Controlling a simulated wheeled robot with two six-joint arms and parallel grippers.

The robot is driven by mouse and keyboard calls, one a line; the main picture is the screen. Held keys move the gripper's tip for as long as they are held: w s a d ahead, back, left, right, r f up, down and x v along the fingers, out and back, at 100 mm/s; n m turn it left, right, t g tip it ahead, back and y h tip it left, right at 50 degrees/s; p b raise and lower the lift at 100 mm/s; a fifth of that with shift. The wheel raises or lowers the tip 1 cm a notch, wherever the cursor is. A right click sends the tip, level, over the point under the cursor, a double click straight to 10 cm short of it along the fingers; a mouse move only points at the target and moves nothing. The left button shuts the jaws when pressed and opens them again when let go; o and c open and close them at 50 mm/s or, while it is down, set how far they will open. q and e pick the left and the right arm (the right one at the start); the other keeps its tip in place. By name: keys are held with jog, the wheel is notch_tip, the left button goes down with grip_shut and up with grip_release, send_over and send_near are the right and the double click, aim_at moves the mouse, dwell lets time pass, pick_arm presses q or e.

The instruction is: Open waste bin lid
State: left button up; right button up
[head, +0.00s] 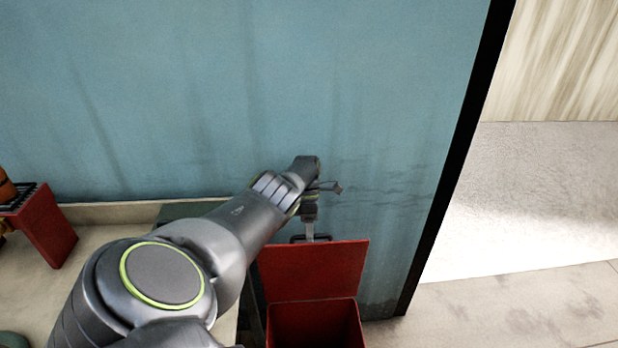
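The red waste bin (315,328) stands at the bottom centre, against the blue wall. Its red lid (314,270) is raised and leans up at the back, so the dark red inside of the bin shows. A small dark handle (297,239) is at the lid's top edge. My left gripper (322,198) is just above the lid and handle, at the end of my arm. My forearm and wrist hide part of it, and whether it touches the handle is unclear. My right gripper is not in view.
The blue wall (250,90) is close behind the bin and ends at a black edge (455,170) on the right. Open pale floor (535,210) lies beyond. A light worktop (100,212) with a red stand (45,225) is at the left.

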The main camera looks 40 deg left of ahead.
pick_arm(q)
jog(key=b+v, duration=0.2)
jog(key=v, duration=0.5)
jog(key=shift+r+b, duration=0.35)
dwell(0.4)
